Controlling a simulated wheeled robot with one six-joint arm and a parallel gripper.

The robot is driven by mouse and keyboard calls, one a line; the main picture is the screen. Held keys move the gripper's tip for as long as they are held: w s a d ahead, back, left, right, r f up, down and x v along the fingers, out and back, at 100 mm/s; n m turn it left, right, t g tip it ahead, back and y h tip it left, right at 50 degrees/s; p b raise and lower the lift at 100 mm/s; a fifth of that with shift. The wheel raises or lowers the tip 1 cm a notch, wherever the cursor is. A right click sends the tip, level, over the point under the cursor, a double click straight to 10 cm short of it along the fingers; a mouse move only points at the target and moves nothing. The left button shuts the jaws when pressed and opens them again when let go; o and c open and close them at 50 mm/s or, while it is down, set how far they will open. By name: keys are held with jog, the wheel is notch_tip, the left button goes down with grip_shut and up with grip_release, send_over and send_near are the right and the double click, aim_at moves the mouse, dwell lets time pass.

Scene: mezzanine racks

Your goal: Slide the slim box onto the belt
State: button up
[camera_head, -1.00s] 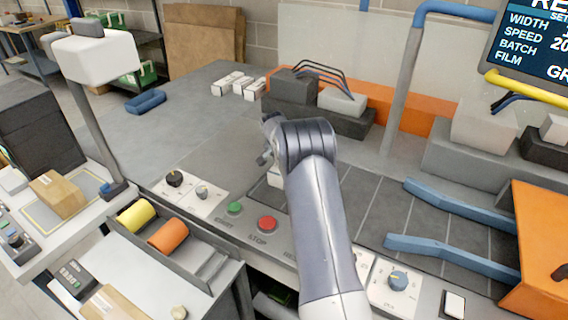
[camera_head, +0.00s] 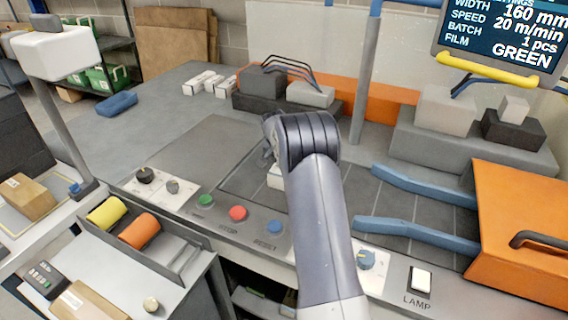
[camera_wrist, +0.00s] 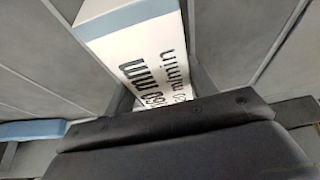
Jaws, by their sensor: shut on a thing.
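The slim box is white with a blue end band and black print, and it shows in the wrist view (camera_wrist: 135,50). My gripper (camera_wrist: 163,92) is shut on it, with the box reaching out ahead of the fingers. In the head view, a small white part of the box (camera_head: 275,178) shows left of my arm. My gripper (camera_head: 268,158) is mostly hidden there behind my wrist. The belt (camera_head: 388,200) is a dark grey surface with seams. The box lies over its left part; I cannot tell whether it touches the belt.
Two blue guide rails (camera_head: 420,232) converge toward an orange housing (camera_head: 520,225) on the right. Knobs and buttons (camera_head: 237,213) line the front edge. Grey blocks (camera_head: 264,82) and white boxes (camera_head: 203,83) stand at the back. The grey tabletop at left is mostly clear.

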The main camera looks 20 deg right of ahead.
jog(key=shift+s+d, duration=0.3)
jog(key=shift+s, duration=0.05)
jog(key=o, duration=1.3)
jog(key=shift+c, duration=0.2)
jog(key=shift+r, duration=0.1)
jog(key=b+v, duration=0.1)
jog(key=v, duration=0.9)
jog(key=shift+s+a+r, duration=0.1)
jog(key=shift+r, duration=0.25)
jog(key=p+x, duration=0.1)
jog(key=x, duration=1)
